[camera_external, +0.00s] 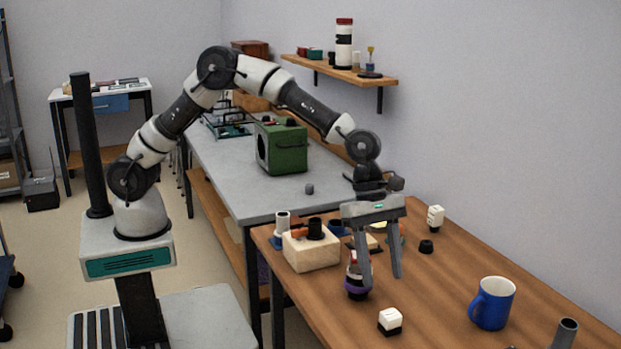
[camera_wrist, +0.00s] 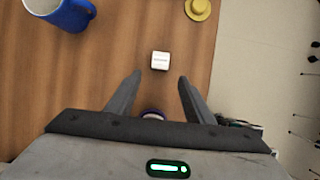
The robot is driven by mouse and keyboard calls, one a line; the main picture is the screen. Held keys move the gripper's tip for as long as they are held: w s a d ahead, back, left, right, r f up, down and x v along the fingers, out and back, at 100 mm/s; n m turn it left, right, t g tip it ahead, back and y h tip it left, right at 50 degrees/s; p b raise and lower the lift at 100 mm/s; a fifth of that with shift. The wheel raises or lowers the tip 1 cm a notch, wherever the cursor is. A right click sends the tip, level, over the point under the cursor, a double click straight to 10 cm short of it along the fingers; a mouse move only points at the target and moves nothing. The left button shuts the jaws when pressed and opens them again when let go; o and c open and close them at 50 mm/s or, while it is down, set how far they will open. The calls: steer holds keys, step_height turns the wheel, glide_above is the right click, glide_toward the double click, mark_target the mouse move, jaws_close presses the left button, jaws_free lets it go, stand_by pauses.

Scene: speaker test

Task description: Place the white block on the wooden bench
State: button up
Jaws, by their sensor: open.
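A small white block (camera_external: 390,317) with a dark lower part sits on the wooden bench (camera_external: 450,290), near its front edge. In the wrist view the white block (camera_wrist: 160,61) lies just beyond the fingertips, roughly centred between them, with faint print on top. My gripper (camera_external: 377,276) is open and points down above the bench, behind the block in the external view and apart from it. In the wrist view nothing is gripped between the fingers of my gripper (camera_wrist: 160,77). The wooden bench (camera_wrist: 110,40) fills the left and middle there.
A blue mug (camera_external: 492,303) stands right of the block. A purple-banded bottle (camera_external: 357,278) stands by the left finger. A pale wooden box (camera_external: 311,249), a black cap (camera_external: 426,247) and another white piece (camera_external: 435,217) stand farther back. A yellow round thing (camera_wrist: 198,9) lies near the bench edge.

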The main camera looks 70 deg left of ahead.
steer(key=shift+v, duration=1.3)
steer(key=s+a+r+m+t+y, duration=0.15)
steer(key=a+r+m, duration=0.25)
steer(key=a+r, duration=0.5)
steer(key=s+a+r+m+t, duration=0.15)
steer(key=a+r+m, duration=0.25)
steer(key=a, duration=1)
steer(key=s+a+m+t+y, duration=0.1)
steer(key=s+a+m, duration=0.4)
steer(key=s+a, duration=0.45)
steer(key=s+a+m+t+y, duration=0.2)
steer(key=s+a+m, duration=0.4)
steer(key=a, duration=0.6)
step_height(320, 180, up, 19)
steer(key=s+n+p, duration=0.1)
steer(key=p, duration=1.7)
